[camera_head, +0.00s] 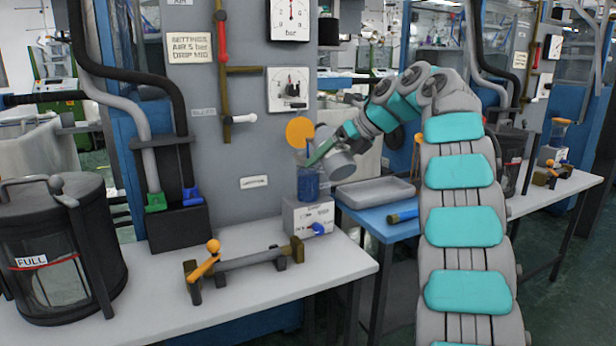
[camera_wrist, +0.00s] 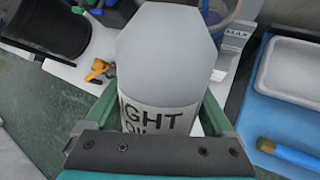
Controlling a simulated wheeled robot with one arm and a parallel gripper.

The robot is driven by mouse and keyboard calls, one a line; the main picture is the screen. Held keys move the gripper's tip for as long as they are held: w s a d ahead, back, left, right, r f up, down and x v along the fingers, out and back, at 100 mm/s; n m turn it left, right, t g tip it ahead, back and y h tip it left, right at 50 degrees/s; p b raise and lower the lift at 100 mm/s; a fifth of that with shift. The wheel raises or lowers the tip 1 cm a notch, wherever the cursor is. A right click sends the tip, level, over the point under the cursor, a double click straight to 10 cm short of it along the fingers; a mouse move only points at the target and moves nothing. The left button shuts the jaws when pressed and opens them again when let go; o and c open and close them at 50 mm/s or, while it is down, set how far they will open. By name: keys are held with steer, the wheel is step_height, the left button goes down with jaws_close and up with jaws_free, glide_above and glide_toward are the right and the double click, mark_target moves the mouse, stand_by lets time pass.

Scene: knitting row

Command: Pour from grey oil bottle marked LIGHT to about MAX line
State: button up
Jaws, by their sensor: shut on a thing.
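The grey oil bottle (camera_wrist: 172,50) fills the middle of the wrist view, its white label reading "LIGHT" with the line below partly cut off. My gripper (camera_wrist: 158,112) is shut around it, one green finger on each side. In the head view my gripper (camera_head: 322,152) holds the bottle (camera_head: 339,166) tilted beside and above a clear cup (camera_head: 308,184) with blue liquid. The cup's orange round lid (camera_head: 300,132) stands open. The bottle's mouth and any stream cannot be made out.
The cup sits on a pale block (camera_head: 308,215) at the bench (camera_head: 335,265) edge. A rail with an orange handle (camera_head: 205,265) lies in front. A grey tray (camera_head: 376,193) is on the blue table to the right. A dark drum marked FULL (camera_head: 60,250) stands left.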

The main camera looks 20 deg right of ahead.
steer(key=shift+w+f+n+t+b, duration=0.15)
steer(key=shift+f+t+b, duration=0.4)
steer(key=shift+b, duration=1.35)
steer(key=shift+w+f+n+t+b, duration=0.15)
steer(key=shift+f+t+b, duration=0.35)
steer(key=shift+b, duration=1.35)
steer(key=shift+w+f+n+t+y+b, duration=0.15)
steer(key=shift+f+t+b, duration=0.2)
steer(key=shift+b, duration=0.95)
steer(key=shift+w+f+n+t+y+b, duration=0.15)
steer(key=shift+f+b, duration=0.25)
steer(key=shift+b, duration=0.85)
steer(key=shift+w+f+t+b, duration=0.25)
steer(key=shift+f+b, duration=0.15)
steer(key=shift+b, duration=0.9)
steer(key=shift+r, duration=0.1)
